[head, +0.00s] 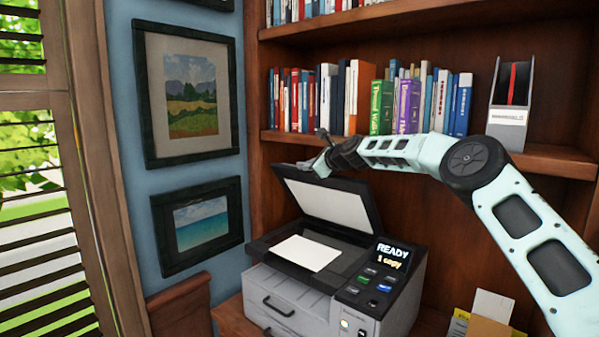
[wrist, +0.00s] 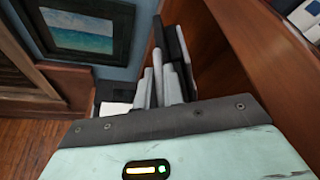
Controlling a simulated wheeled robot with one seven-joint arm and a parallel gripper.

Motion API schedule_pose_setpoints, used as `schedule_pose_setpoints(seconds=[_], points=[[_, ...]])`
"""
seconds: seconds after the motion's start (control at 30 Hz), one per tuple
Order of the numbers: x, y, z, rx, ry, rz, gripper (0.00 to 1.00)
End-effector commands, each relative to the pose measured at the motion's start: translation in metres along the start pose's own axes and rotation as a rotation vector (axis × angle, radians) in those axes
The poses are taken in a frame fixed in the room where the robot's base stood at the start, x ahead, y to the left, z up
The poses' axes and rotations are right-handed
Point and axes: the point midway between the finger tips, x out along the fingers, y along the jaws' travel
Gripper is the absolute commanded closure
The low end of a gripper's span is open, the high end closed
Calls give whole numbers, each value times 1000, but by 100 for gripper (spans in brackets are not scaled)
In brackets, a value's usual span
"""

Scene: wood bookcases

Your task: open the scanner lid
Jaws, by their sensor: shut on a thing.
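The scanner (head: 300,290) is a grey and black machine on a wooden surface, with a display reading "READY 1 copy". Its dark lid (head: 365,190) with a white underside is raised and tilted back, hinged open above the bed. A white sheet (head: 306,253) lies on the bed. My gripper (head: 308,166) is at the lid's upper edge and shut on it; the small contact is hard to make out. In the wrist view the fingers (wrist: 168,75) show beyond my wrist, and the dark lid is hard to tell from them.
A wooden bookcase with several books (head: 400,100) stands behind, its shelf just above my gripper. A grey holder (head: 511,105) stands on that shelf at right. Framed pictures (head: 186,95) hang at left. A paper holder (head: 486,322) is right of the scanner.

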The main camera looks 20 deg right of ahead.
Motion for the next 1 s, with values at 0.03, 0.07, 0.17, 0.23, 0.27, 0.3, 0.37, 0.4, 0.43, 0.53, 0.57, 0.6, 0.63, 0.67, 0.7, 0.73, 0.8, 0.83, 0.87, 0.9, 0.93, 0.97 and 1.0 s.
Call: schedule_pose_setpoints(seconds=[0.03,0.07,0.17,0.23,0.27,0.3,0.37,0.4,0.43,0.53,0.57,0.6,0.63,0.67,0.7,0.73,0.8,0.83,0.87,0.9,0.93,0.97,1.0], points=[[-2,-3,-2,-1,2,-1,100],[-2,-4,-2,-1,2,-1,100],[-3,-6,-3,-2,2,1,100],[-3,-6,-3,-3,2,1,100],[-3,-6,-3,-3,3,1,100],[-3,-6,-4,-3,3,1,100],[-3,-6,-4,-3,3,1,100],[-3,-6,-4,-3,3,1,100],[-3,-6,-4,-3,3,1,100],[-3,-6,-4,-3,3,1,82],[-3,-6,-4,-2,4,1,73],[-3,-6,-4,-2,3,1,68],[-3,-6,-4,-2,3,1,68],[-3,-6,-4,-2,3,1,68],[-3,-6,-3,-2,3,1,68],[-3,-6,-3,-2,3,1,68],[-3,-6,-3,-2,2,0,68],[-3,-6,-3,-2,2,0,68],[-3,-6,-3,-2,2,0,68],[-4,-6,-3,-2,2,0,68],[-5,-6,-3,-2,2,-1,68],[-7,-6,-4,-2,2,-1,68],[-10,-6,-4,-2,2,-1,68]])
